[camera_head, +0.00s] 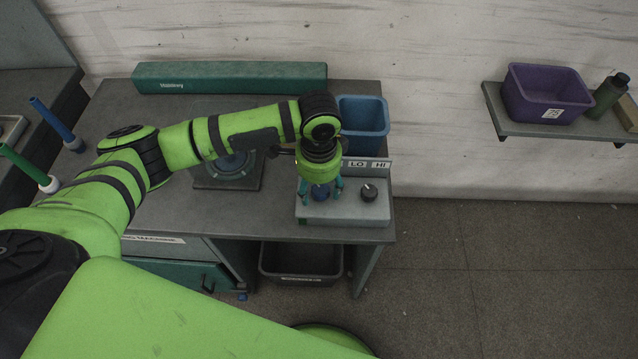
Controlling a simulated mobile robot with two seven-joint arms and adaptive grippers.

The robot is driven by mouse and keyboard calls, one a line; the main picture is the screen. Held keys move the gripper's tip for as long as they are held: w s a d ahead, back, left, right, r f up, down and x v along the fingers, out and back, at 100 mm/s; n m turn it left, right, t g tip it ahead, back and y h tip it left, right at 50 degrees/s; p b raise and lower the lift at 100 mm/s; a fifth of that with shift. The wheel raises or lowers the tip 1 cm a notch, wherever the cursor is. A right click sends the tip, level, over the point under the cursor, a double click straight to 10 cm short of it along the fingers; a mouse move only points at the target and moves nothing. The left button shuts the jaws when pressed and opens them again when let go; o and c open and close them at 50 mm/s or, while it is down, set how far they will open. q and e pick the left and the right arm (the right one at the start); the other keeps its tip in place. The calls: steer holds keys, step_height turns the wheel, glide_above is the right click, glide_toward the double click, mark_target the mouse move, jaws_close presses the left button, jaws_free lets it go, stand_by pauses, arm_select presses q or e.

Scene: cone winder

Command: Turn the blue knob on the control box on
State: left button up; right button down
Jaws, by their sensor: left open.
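The control box (345,211) is a grey box at the right end of the workbench, with a back plate (380,166) marked LO and HI. The blue knob (320,191) is on its left part, partly hidden by my gripper. A black knob (369,193) is on its right part. My left gripper (320,196) points down over the blue knob, its teal fingers apart on either side of it. I cannot tell whether the fingers touch the knob. The knob's pointer direction is hidden. My right gripper is not in view.
A blue bin (363,120) stands behind the control box. A long teal box (230,77) lies along the bench's back edge. A dark device with a round top (228,182) lies under my left arm. A purple bin (546,95) sits on the wall shelf (560,130) at right.

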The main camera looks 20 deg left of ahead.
arm_select(q)
steer(key=c, duration=1.1)
steer(key=m+p, duration=0.2)
steer(key=shift+r+m+p, duration=0.15)
steer(key=shift+m+p, duration=0.15)
steer(key=shift+c, duration=0.2)
steer(key=m+p, duration=0.2)
steer(key=m, duration=0.1)
steer(key=shift+a+m, duration=0.15)
steer(key=shift+m, duration=0.15)
steer(key=m+p, duration=0.1)
steer(key=m, duration=0.2)
steer(key=shift+w+m+p, duration=0.1)
steer(key=shift+m+p, duration=0.2)
steer(key=shift+p, duration=0.1)
steer(key=shift+w+m+p, duration=0.1)
steer(key=shift+m+p, duration=0.3)
steer(key=shift+m, duration=1.8)
